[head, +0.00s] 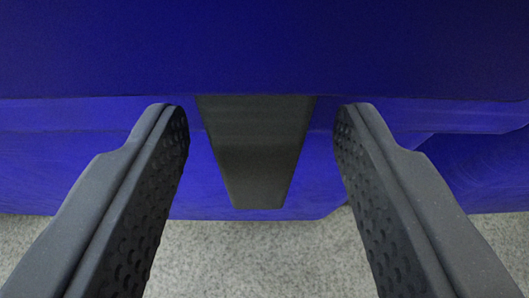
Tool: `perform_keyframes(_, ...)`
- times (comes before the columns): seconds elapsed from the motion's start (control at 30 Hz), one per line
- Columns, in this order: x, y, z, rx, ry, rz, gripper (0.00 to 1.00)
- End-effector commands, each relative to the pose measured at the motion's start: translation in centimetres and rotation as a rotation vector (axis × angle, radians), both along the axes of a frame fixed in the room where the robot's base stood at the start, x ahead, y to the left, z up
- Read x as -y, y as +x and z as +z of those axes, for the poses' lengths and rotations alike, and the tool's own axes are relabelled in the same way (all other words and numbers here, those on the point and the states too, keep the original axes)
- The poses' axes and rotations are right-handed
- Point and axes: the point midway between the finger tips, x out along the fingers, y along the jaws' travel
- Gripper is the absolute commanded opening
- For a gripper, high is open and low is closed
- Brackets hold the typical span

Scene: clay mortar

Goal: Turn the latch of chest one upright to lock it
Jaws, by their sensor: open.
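A blue chest (265,48) fills the upper part of the head view. A dark grey latch (256,150) sits at the middle of its near side, narrowing toward its lower end. My gripper (260,115) is open, with one finger on each side of the latch. A gap shows between the latch and each finger, and nothing is held. Whether the chest carries a number cannot be seen.
Speckled grey floor (260,262) shows below the chest. More blue surface (480,165) continues at the right edge. The space between the fingers below the latch is clear.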

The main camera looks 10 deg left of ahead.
Motion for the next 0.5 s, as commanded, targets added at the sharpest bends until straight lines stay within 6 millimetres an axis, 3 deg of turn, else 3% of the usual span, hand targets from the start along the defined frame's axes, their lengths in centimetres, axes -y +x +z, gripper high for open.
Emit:
perform_keyframes(0.23,0.2,-0.9,0.6,0.002,0.001,0.001,0.45)
perform_keyframes(0.5,1.2,-4.2,2.0,-0.002,0.000,0.001,0.45)
